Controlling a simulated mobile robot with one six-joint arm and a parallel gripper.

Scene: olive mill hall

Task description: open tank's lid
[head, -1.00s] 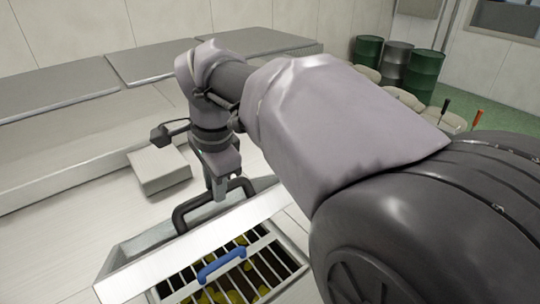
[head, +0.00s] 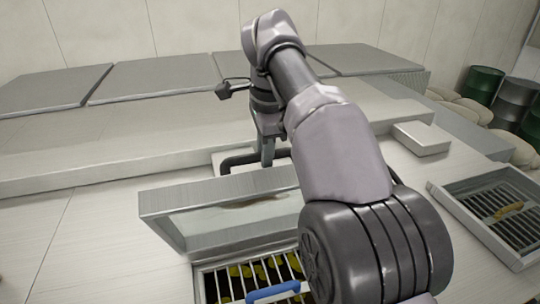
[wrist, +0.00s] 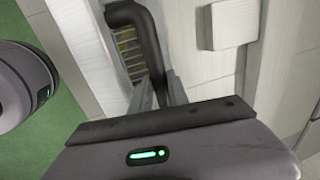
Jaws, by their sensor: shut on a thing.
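The tank's lid (head: 220,215) is a pale metal panel, raised and standing tilted behind the tank's opening, its inner face toward me. Below it is the grate (head: 225,283) with a blue handle (head: 272,291) and yellow-green olives beneath. The lid's black bar handle (head: 238,160) shows at its far top edge; it also shows in the wrist view (wrist: 143,35). My gripper (head: 267,155) is shut on this handle, pointing down. In the wrist view, its fingers (wrist: 166,92) are at the bar, partly hidden by the gripper body. The lid's far face is hidden in the head view.
A second grated opening (head: 500,208) with a yellow item on it lies at right. A pale block (head: 421,138) sits behind it. Grey flat panels (head: 150,78) line the back ledge. Drums (head: 483,86) and sacks (head: 480,112) stand at far right. The pale surface at left is clear.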

